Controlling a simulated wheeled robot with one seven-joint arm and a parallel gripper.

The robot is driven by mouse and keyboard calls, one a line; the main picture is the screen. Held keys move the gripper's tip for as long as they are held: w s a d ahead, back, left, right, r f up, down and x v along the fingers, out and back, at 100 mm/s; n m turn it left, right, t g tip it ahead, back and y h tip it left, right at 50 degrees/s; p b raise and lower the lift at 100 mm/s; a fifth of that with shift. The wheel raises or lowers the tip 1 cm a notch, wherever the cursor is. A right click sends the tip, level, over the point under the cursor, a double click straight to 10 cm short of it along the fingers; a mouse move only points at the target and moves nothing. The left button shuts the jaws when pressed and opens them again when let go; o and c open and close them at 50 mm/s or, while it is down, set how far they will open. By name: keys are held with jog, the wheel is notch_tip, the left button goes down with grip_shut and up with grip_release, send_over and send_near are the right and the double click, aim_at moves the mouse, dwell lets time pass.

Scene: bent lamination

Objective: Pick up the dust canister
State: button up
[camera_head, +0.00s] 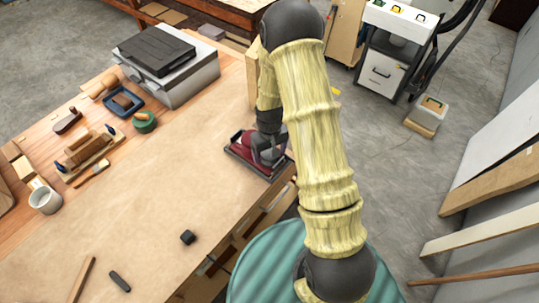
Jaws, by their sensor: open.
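A dark red and black tool, which looks like a sander (245,146), sits in a dark, shallow tray (236,156) near the right edge of the workbench (150,190). I cannot pick out the dust canister with certainty; it may be part of this tool. My gripper (268,155) points down over the tool's right part. It is open, and its fingers overlap the tool in the picture. I cannot tell whether they touch it. My arm and gripper hide part of the tool and tray.
A grey case (165,65) stands at the back of the bench. A white mug (45,199), a green round container (144,122) and a blue tray (123,101) stand left. A small black block (187,237) lies in front. The bench middle is clear.

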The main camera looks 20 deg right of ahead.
dwell(0.4)
jog(key=c, duration=1.2)
notch_tip(320, 180, up, 10)
jog(key=b, duration=0.2)
jog(key=shift+b, duration=0.35)
